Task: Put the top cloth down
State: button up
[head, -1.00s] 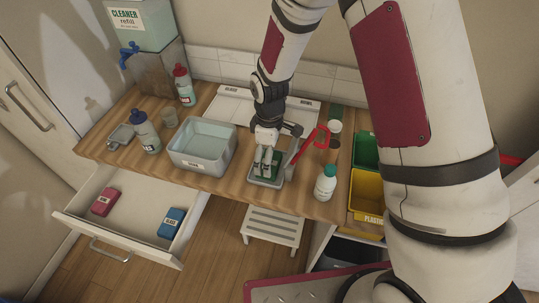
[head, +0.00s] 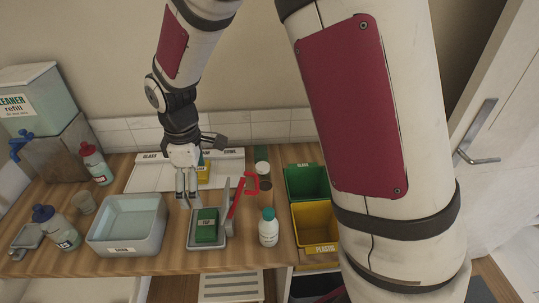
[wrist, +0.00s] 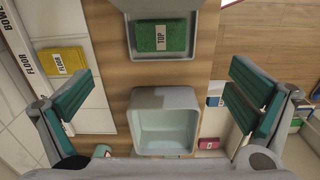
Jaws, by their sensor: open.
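The top cloth (head: 207,226) is a green block labelled TOP, lying in a small grey tray (head: 193,241) on the wooden counter. In the wrist view the cloth (wrist: 176,36) lies flat in the tray (wrist: 131,50), near the top of the picture. My gripper (head: 187,202) is just left of the cloth in the head view, apart from it and empty. In the wrist view its fingers (wrist: 163,98) are spread wide, with a grey basin (wrist: 137,135) between and below them.
The basin (head: 96,236) stands left of the tray. A red-handled tool (head: 251,183) and a white bottle (head: 268,229) stand right. A yellow FLOOR cloth (wrist: 62,62) lies on a white board (head: 147,172) behind. Green (head: 307,181) and yellow (head: 314,224) bins are farther right.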

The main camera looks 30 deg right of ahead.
jog(key=s+d+r+m+t, duration=0.1)
jog(key=s+d+r+m, duration=0.25)
jog(key=r, duration=0.35)
jog(key=s+d+r+m+t, duration=0.1)
jog(key=s+d+r+m, duration=0.1)
jog(key=s+d+r, duration=0.35)
jog(key=s+d+r+m+t, duration=0.3)
jog(key=s+r+m, duration=0.4)
jog(key=s, duration=0.4)
jog(key=shift+s+d+r+m, duration=0.3)
jog(key=shift+s+r+m, duration=0.05)
